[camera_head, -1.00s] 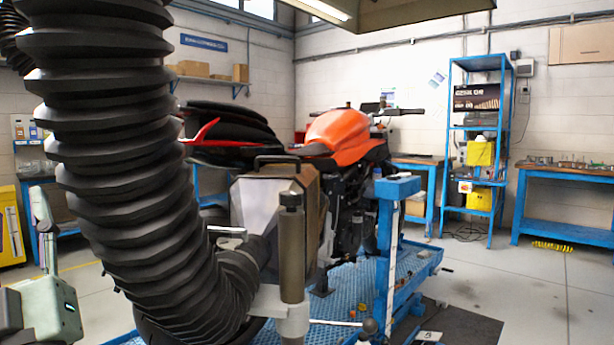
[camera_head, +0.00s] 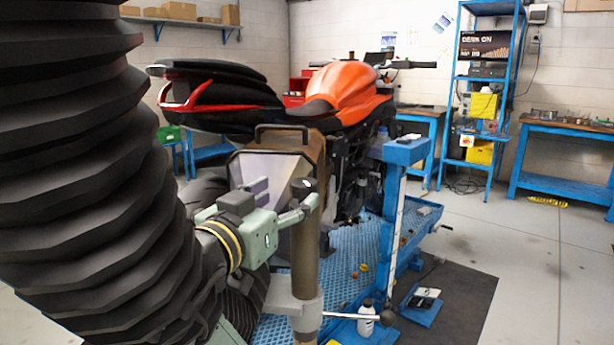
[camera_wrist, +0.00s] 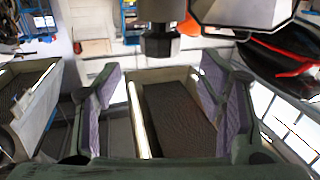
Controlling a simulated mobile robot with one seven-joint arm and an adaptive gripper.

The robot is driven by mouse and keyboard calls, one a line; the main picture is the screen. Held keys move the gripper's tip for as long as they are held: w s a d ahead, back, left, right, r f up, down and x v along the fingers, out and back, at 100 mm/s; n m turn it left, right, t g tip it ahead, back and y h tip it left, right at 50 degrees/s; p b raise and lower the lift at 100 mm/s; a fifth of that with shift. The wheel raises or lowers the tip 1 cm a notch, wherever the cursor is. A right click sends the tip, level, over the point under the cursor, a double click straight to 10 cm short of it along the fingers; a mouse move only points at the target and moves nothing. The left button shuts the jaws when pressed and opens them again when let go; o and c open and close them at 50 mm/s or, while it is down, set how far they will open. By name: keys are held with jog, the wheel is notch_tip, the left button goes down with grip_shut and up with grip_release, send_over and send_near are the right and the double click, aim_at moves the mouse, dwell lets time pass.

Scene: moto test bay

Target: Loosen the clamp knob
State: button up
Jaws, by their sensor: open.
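The clamp knob (camera_head: 303,186) is a small dark knob on top of the upright brown post (camera_head: 306,255), in front of the hood. My gripper (camera_head: 286,197) is open at the post's top. Its near finger crosses in front of the post just below the knob; the far finger is to the left with its lavender pad showing. In the wrist view, my gripper (camera_wrist: 160,88) has its fingers spread with nothing between the pads. A dark faceted piece, which looks like the knob (camera_wrist: 160,45), is at the top middle, beyond the fingertips. The head view does not show whether anything touches.
The thick black ribbed hose (camera_head: 80,170) fills the left side. The hood (camera_head: 270,175) with a handle is close behind the gripper. An orange motorcycle (camera_head: 345,90) stands on the blue lift (camera_head: 345,265). A lever with a ball end (camera_head: 389,315) sticks out low right. Open floor lies right.

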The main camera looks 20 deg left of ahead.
aim_at(298, 187)
jog(key=w, duration=0.2)
jog(key=w+p, duration=0.1)
jog(key=w, duration=0.5)
jog(key=shift+d+p, duration=0.3)
jog(key=shift+p, duration=0.05)
jog(key=shift+c, duration=0.2)
jog(key=c, duration=1.2)
jog(key=shift+o, duration=0.2)
